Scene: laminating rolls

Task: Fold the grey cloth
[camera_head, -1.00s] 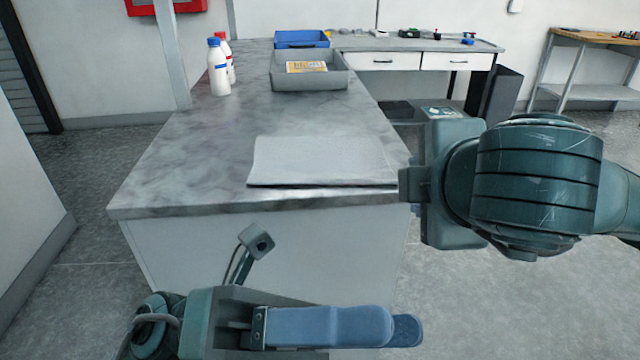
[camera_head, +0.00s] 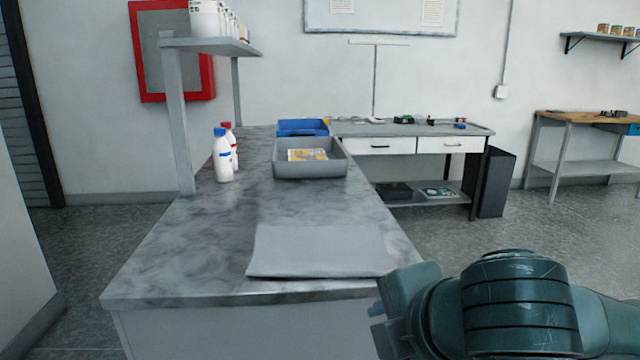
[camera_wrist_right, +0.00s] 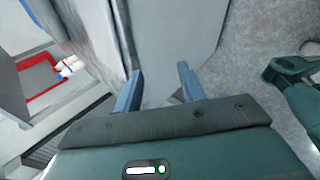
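The grey cloth (camera_head: 318,251) lies flat on the near end of the marbled counter (camera_head: 190,262), close to its front edge. Its right front corner is close to my right arm in the head view. My right gripper is mostly hidden there behind its own wrist, with a bit of blue finger showing just off the counter's front right corner. In the right wrist view my right gripper (camera_wrist_right: 160,86) has its two blue fingers apart. A pale grey surface shows between and beyond them; I cannot tell whether it is cloth or counter side. My left gripper is out of the head view.
A grey tray (camera_head: 338,171) with a yellow-and-white item, a blue bin (camera_head: 302,128) and two white bottles (camera_head: 222,158) stand farther back on the counter. A post and shelf (camera_head: 180,110) rise at its left. The counter's middle is clear.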

